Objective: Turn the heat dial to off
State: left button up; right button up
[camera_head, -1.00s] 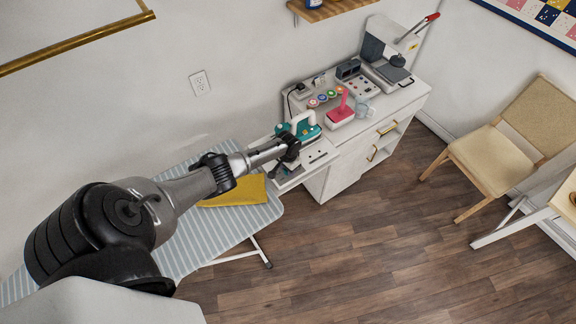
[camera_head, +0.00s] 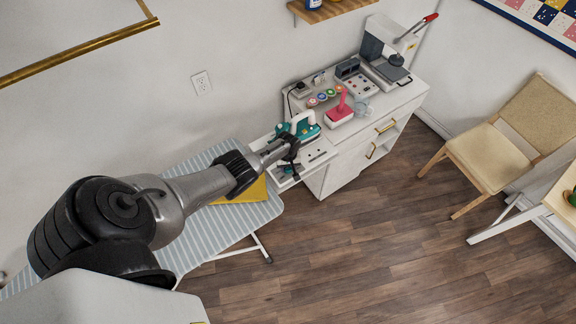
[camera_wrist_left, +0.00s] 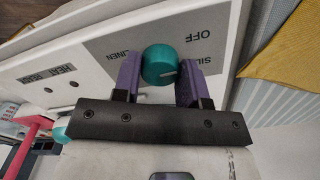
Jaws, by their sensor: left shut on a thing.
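The heat dial (camera_wrist_left: 160,65) is a round teal knob with a pale pointer line, seen in the left wrist view. It stands on a panel with a grey plate (camera_wrist_left: 108,42) that reads OFF, LINEN and a partly covered word starting SIL. The pointer line lies toward the right of the knob in that view, not clearly at any word. My left gripper (camera_head: 291,147) is at the front of the ironing station in the head view, where it hides the dial. Its purple fingers are shut on the dial, one on each side. My right gripper is not in view.
A teal iron (camera_head: 302,126) stands just behind my left gripper. A white cabinet (camera_head: 345,168) holds a pink-red item (camera_head: 340,116), spools and a press (camera_head: 386,66). A yellow cloth (camera_head: 240,192) lies on the striped ironing board (camera_head: 262,211). Open floor lies in front.

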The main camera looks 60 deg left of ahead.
pick_arm(q)
jog(key=n, duration=0.4)
jog(key=shift+n+p, duration=0.3)
jog(key=shift+n, duration=0.5)
jog(key=o, duration=0.9)
jog(key=shift+r, duration=0.1)
